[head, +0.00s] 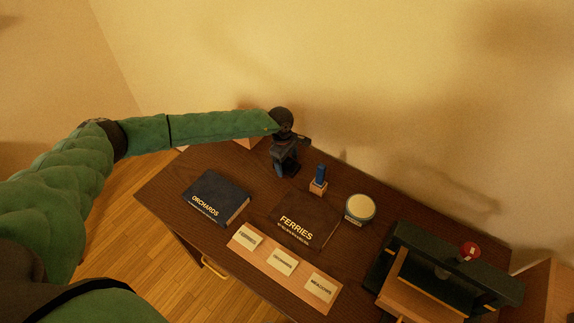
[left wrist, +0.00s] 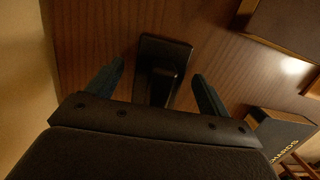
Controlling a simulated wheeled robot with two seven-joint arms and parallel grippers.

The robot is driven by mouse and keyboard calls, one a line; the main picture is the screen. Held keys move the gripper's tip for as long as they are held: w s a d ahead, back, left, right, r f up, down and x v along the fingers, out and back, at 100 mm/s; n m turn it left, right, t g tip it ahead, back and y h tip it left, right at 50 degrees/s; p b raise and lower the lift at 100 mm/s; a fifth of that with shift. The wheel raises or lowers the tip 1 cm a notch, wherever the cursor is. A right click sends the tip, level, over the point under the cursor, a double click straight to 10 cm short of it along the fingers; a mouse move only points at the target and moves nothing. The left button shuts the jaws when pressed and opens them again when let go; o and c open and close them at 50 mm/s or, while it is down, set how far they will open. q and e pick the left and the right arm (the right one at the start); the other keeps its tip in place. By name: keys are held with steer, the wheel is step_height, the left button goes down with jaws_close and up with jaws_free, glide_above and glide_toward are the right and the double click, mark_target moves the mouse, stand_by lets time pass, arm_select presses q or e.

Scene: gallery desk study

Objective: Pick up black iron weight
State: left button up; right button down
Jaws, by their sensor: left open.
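The black iron weight (left wrist: 162,72) lies on the dark wooden desk in the left wrist view, a dark block with a raised middle part. My left gripper (left wrist: 158,70) is open, with one finger on each side of the raised part and gaps between. I cannot tell the exact height of the fingertips over the desk. In the head view my left gripper (head: 286,160) points down at the desk's back left part and hides most or all of the weight. My right gripper is not in view.
A navy "ORCHARDS" book (head: 216,196) and a brown "FERRIES" book (head: 299,221) lie nearby. A small blue-topped block (head: 319,181) and round tin (head: 360,208) stand to the right. A card tray (head: 262,262) lies in front; a dark green stand (head: 440,255) is at right.

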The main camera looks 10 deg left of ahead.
arm_select(q)
steer(key=shift+f, duration=0.4)
steer(key=shift+d+r, duration=0.1)
jaws_close()
